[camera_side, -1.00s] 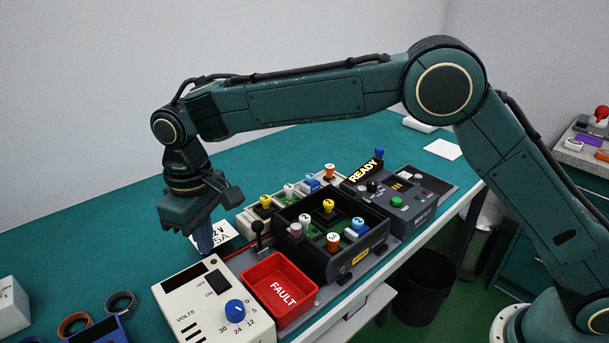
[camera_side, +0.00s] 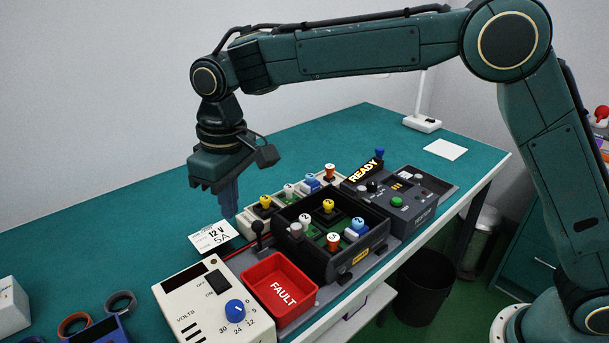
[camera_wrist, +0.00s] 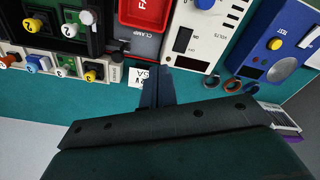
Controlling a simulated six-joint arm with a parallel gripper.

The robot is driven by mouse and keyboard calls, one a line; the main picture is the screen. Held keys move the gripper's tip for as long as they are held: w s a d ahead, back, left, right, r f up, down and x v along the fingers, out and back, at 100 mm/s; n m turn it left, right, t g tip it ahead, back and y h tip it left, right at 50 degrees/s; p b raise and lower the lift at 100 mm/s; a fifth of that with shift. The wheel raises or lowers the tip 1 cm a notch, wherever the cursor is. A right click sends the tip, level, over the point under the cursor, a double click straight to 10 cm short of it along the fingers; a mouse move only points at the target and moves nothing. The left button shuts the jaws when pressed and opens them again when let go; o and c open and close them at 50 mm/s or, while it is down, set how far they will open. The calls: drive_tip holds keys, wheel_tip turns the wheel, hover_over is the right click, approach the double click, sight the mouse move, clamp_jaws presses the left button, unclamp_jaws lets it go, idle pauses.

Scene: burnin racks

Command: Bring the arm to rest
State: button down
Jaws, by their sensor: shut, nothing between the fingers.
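My gripper (camera_side: 229,205) hangs pointing down above the green table top (camera_side: 110,245), behind the "12 V 5A" card (camera_side: 214,236). Its fingers are together with nothing between them. In the wrist view the closed gripper (camera_wrist: 156,85) covers part of the card (camera_wrist: 137,77). My arm reaches in from the right, with its elbow raised high.
A black tray (camera_side: 352,264) holds several coloured-top parts. In front of it are the red FAULT bin (camera_side: 281,290) and the white volts supply (camera_side: 205,310). The dark READY box (camera_side: 413,207) stands right of the tray. A lever (camera_side: 258,240) stands near my gripper.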

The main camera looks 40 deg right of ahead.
drive_tip(key=s+d+r+m+t, duration=0.1)
drive_tip(key=s+d+r, duration=0.45)
drive_tip(key=d, duration=0.35)
drive_tip(key=s+d+r+m+t, duration=0.1)
drive_tip(key=s+d+r+m, duration=0.1)
drive_tip(key=s+d+r, duration=0.55)
drive_tip(key=s+d+f+m+t, duration=0.1)
drive_tip(key=s+d+f, duration=0.2)
drive_tip(key=s+d, duration=0.2)
drive_tip(key=s+d+f+m+t, duration=0.1)
drive_tip(key=s+d+f, duration=0.3)
drive_tip(key=s, duration=0.6)
drive_tip(key=shift+s+d+f+t, duration=0.15)
drive_tip(key=shift+s+d+t, duration=0.3)
drive_tip(key=shift+d, duration=0.4)
